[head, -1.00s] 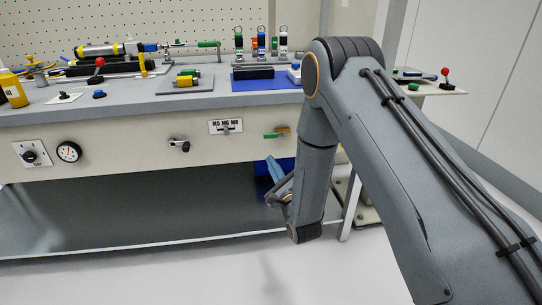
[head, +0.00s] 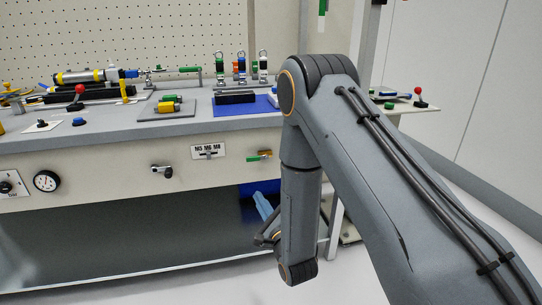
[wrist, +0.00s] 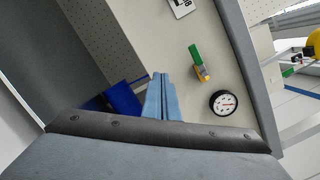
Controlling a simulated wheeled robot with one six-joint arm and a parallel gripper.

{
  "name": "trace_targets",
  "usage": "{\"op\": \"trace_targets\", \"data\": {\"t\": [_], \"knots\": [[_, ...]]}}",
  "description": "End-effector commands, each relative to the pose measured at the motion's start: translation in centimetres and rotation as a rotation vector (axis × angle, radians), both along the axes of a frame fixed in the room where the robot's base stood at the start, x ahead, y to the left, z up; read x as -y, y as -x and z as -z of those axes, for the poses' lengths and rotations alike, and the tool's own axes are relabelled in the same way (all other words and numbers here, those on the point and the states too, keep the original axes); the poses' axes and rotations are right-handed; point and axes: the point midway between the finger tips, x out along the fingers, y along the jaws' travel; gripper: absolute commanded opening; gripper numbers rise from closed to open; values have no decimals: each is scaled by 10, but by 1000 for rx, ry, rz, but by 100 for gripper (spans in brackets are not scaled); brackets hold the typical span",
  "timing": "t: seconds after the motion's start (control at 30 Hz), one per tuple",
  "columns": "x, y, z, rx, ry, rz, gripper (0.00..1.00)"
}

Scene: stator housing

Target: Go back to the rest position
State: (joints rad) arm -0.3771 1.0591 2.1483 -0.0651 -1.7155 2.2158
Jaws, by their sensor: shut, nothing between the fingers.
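My gripper (head: 264,207) hangs low in front of the bench, below the bench's front panel, at the end of my folded grey arm. In the wrist view its two light blue fingers (wrist: 160,78) lie together, with nothing between them. The gripper is shut and apart from the bench front as far as I can tell. A dark blue object (wrist: 122,98) shows behind the fingers, partly hidden. In the head view my forearm and wrist cover part of the space under the bench.
The floor (head: 210,288) before the bench is clear.

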Motion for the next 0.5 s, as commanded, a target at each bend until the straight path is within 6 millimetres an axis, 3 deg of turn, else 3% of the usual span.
{"op": "trace_targets", "data": {"t": [0.1,0.23,0.37,0.5], "knots": [[1,-15,-17,-33,209,20,0],[8,-20,-30,-86,470,14,0],[18,-13,-42,-139,722,-28,0],[34,6,-56,-195,977,-111,0]]}}
